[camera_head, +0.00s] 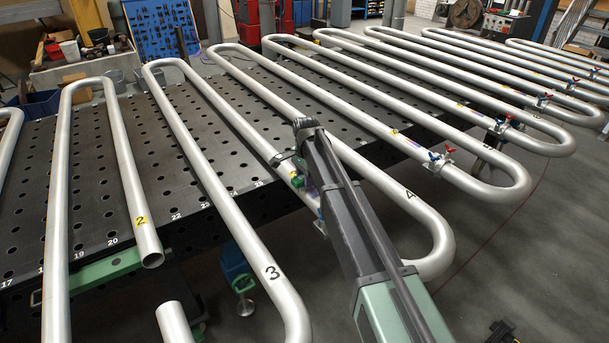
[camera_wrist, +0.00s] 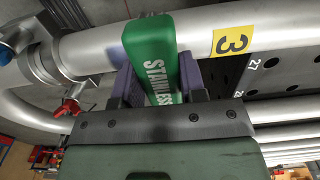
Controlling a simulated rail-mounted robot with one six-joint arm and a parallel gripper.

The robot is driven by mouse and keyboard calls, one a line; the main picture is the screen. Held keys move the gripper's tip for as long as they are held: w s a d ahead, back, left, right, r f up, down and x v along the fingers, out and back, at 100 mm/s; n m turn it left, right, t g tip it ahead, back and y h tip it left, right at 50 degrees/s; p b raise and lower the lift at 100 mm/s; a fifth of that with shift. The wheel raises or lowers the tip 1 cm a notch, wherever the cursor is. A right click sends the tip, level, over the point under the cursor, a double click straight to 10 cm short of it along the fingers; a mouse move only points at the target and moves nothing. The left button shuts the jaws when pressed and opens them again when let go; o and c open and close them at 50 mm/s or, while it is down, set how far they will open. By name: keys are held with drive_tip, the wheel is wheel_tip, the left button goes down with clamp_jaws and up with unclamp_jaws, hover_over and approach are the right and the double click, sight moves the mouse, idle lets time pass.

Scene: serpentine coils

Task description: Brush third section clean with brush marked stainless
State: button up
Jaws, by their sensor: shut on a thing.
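My gripper (camera_wrist: 158,78) is shut on a green brush (camera_wrist: 152,40) lettered STAINLESS, with one purple-grey finger on each side. In the wrist view the brush lies across a silver pipe (camera_wrist: 110,48) that bears a yellow label marked 3 (camera_wrist: 232,42). The brush's bristles are hidden, so I cannot tell whether they touch the pipe. In the head view my gripper (camera_head: 300,174) is over the middle pipes, and only a little of the green brush (camera_head: 297,182) shows.
A joint with a red handle (camera_wrist: 67,106) is left of the brush. The perforated table (camera_head: 110,205) bears long serpentine pipes. A pipe labelled 2 (camera_head: 141,221) has an open end, apart from another pipe piece (camera_head: 175,322).

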drive_tip(key=shift+s+d, duration=0.5)
drive_tip(key=shift+s, duration=0.05)
drive_tip(key=shift+s+d, duration=0.1)
drive_tip(key=shift+s+d, duration=0.85)
drive_tip(key=shift+s, duration=0.3)
drive_tip(key=shift+s+d+f, duration=0.1)
drive_tip(key=shift+s+d, duration=0.3)
drive_tip(key=shift+s, duration=0.3)
drive_tip(key=shift+s+d, duration=0.55)
drive_tip(key=shift+f, duration=0.1)
